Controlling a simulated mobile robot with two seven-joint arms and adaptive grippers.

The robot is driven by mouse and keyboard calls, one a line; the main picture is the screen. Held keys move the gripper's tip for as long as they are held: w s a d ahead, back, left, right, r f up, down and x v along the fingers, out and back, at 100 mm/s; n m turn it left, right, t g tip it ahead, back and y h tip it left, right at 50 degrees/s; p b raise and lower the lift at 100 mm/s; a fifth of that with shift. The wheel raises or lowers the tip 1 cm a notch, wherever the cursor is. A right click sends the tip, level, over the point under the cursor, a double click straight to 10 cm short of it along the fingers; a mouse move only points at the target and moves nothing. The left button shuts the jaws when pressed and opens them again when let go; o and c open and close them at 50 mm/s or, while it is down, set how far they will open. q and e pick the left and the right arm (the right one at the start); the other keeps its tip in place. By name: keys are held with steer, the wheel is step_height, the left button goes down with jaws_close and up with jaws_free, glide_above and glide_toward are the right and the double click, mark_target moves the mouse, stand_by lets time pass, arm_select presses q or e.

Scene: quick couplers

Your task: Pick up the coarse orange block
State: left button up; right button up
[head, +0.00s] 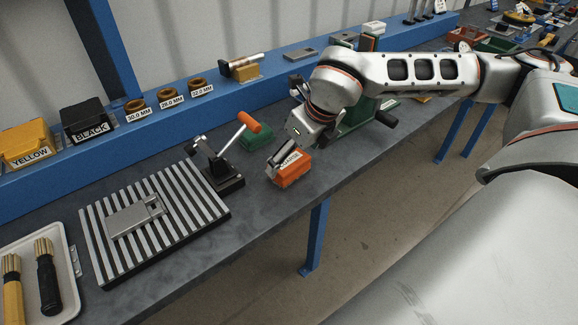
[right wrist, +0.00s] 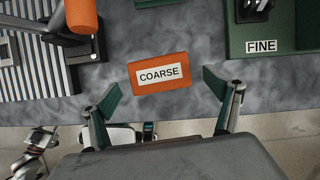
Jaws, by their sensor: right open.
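The coarse orange block (head: 291,171) lies on the grey workbench near its front edge, with a white label. In the right wrist view the block (right wrist: 158,84) shows its COARSE label facing the camera. My right gripper (right wrist: 162,88) is open, with one fingertip to each side of the block's near end and a visible gap on both sides. In the head view my right gripper (head: 278,164) is over the block and partly hides it. My left gripper is not in view.
A lever clamp (head: 217,165) with an orange handle stands left of the block, beside a slotted plate (head: 100,245). A green block (head: 256,137) lies behind. The bench's front edge is close.

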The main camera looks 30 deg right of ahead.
mark_target(290, 161)
steer(key=x, duration=0.4)
steer(key=c, duration=1.3)
steer(key=shift+r, duration=0.1)
steer(key=shift+r+p, duration=0.7)
steer(key=shift+r, duration=9.25)
